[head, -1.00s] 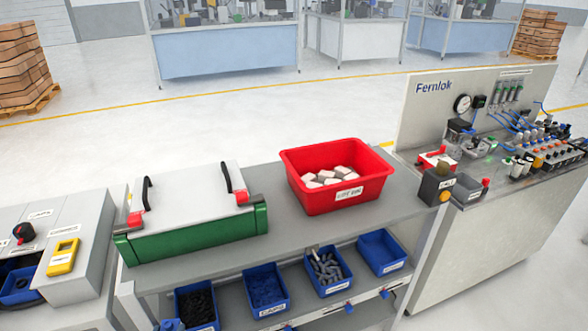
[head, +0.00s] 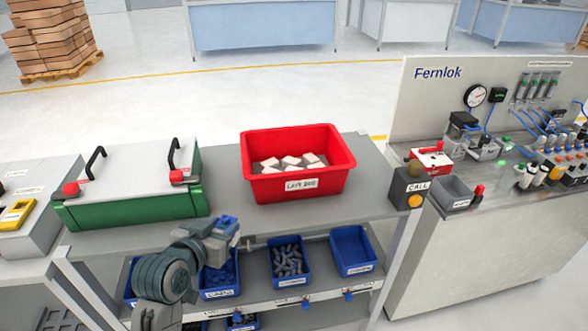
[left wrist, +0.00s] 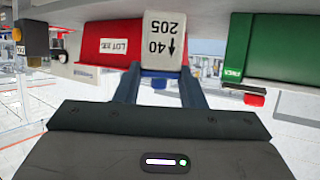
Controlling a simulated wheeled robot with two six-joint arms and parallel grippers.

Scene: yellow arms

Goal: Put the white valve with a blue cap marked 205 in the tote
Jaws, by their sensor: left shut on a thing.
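The white valve (left wrist: 163,40) shows in the left wrist view with "40", "205" and an arrow on its face. My left gripper (left wrist: 160,74) is shut on it, one finger on each side. In the head view the left gripper (head: 226,230) is in front of the shelf unit, below and left of the tote, with blue at its tip; the valve's cap is not clear there. The red tote (head: 250,160) stands on the top shelf with several white pieces inside and a white label on its front. It also shows behind the valve in the left wrist view (left wrist: 97,32). My right gripper is out of view.
A green case with a white lid (head: 140,205) stands left of the tote. Blue bins (head: 352,268) sit on the lower shelf. A call box (head: 408,190) and a grey tray (head: 452,203) are at the right. The top-shelf surface (head: 225,165) between case and tote is bare.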

